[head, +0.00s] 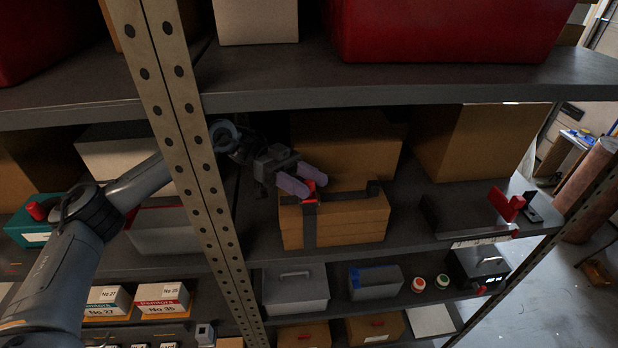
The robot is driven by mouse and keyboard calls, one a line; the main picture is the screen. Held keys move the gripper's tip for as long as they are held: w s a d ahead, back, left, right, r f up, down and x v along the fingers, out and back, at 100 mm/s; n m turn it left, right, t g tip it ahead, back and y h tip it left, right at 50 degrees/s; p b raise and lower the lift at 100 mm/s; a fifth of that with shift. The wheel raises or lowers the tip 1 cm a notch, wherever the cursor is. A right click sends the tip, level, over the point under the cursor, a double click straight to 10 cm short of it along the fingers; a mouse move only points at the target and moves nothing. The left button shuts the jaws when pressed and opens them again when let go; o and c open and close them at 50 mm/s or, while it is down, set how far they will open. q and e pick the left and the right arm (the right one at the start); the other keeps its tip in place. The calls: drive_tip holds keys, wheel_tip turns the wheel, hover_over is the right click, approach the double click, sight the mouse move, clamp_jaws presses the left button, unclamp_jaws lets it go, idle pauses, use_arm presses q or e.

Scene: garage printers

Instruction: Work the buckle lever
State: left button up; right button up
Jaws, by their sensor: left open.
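A cardboard box (345,222) bound with dark straps lies on the middle shelf. A red buckle lever (309,193) sits where the straps cross, at the box's upper left front. My left gripper (316,185) reaches in from the left, behind the perforated post. Its two pale purple fingers are apart, at the red lever, with part of the red showing between and below the tips. The fingers hide part of the lever, and I cannot tell whether they touch it. My right gripper is not in view.
A perforated upright post (196,150) stands in front of my left forearm. The upper shelf edge (400,92) runs above the gripper. Cardboard boxes (345,145) stand behind the strapped box. A dark device with a red part (508,205) lies to the right, with bare shelf between.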

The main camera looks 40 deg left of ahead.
use_arm(q)
drive_tip(key=shift+d, duration=0.4)
drive_tip(key=shift+c, duration=0.3)
drive_tip(key=c, duration=0.9)
drive_tip(key=shift+o, duration=0.2)
drive_tip(key=shift+s+d+f+m+y+b, duration=0.15)
drive_tip(key=shift+f+m+y+b, duration=0.1)
drive_tip(key=shift+m+y+b, duration=0.25)
drive_tip(key=shift+s+d, duration=0.1)
drive_tip(key=shift+s+d+f+m+y, duration=0.1)
drive_tip(key=shift+f+m+y, duration=0.1)
drive_tip(key=shift+m+y, duration=0.35)
